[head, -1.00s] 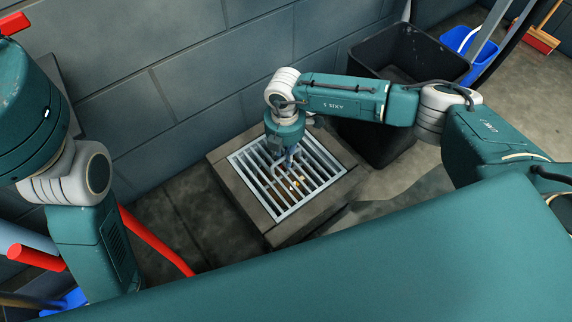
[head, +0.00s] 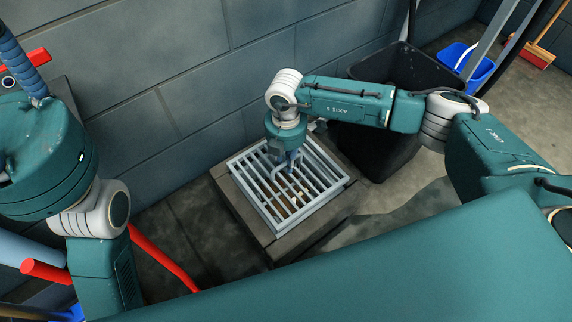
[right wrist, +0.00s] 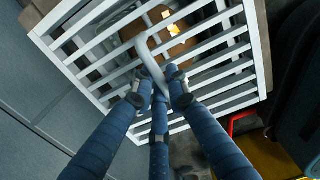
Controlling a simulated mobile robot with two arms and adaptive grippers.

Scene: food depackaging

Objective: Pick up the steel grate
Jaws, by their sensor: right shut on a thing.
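The steel grate (head: 313,205) is a pale square frame of parallel bars, raised slightly above the stone-edged opening in the floor. It fills the upper part of the right wrist view (right wrist: 262,50). My right gripper (head: 289,162) is above its middle, pointing down. In the right wrist view its blue fingers (right wrist: 160,90) are shut on the grate's bent grey handle (right wrist: 150,58). Of my left gripper, only a blue finger-like part (head: 18,55) shows at the far left, so its state is unclear.
A stone surround (head: 240,205) frames the opening, against a grey block wall (head: 180,80). A black bin (head: 415,65) stands close on the right, behind my right arm. Something brown and yellow (right wrist: 173,30) shows below the bars. Red bars (head: 160,258) are at lower left.

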